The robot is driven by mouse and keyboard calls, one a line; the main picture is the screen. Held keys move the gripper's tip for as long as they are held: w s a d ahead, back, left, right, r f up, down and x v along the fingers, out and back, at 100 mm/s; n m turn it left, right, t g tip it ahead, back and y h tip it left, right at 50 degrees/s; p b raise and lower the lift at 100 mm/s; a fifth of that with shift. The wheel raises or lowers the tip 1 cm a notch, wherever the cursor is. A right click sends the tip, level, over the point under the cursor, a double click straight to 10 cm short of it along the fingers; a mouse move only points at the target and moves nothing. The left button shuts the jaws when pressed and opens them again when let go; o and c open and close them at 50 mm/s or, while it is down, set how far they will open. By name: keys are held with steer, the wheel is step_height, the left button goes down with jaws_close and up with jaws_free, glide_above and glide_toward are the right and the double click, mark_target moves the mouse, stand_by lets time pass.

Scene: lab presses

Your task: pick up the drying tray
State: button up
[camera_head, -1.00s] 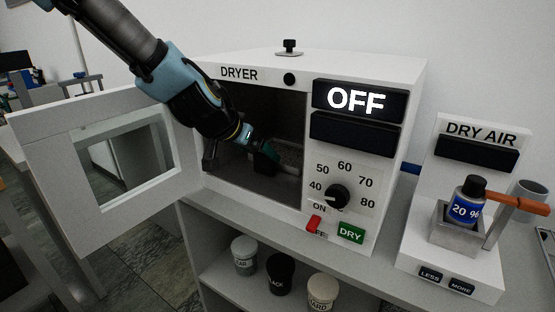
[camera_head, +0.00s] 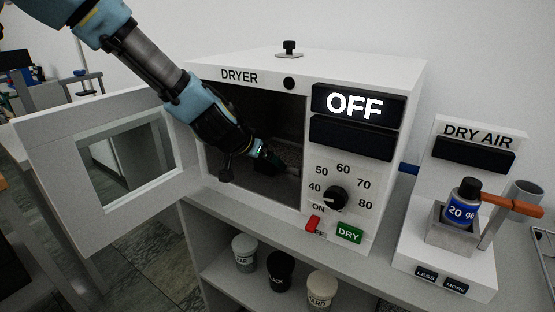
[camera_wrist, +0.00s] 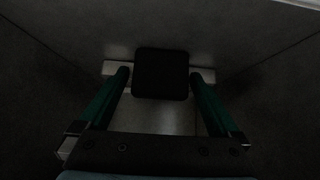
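The drying tray (camera_wrist: 165,120) is a pale grey plate inside the dark dryer chamber, seen in the wrist view. A dark square block (camera_wrist: 160,74), perhaps its handle, stands up over it. My gripper (camera_wrist: 159,76) has its two green fingers apart, one on each side of this block, with a narrow gap visible on both sides. In the head view my gripper (camera_head: 268,157) is inside the dryer (camera_head: 250,76), reaching in through the front opening. The tray is mostly hidden there by shadow and by my gripper.
The dryer door (camera_head: 110,165) stands wide open to the left. The dryer display (camera_head: 354,102) reads OFF. A dry air unit (camera_head: 470,190) with a bottle (camera_head: 464,205) is at the right. Several jars (camera_head: 281,270) stand on the shelf below.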

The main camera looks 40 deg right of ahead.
steer(key=c, duration=1.4)
steer(key=shift+r, duration=0.1)
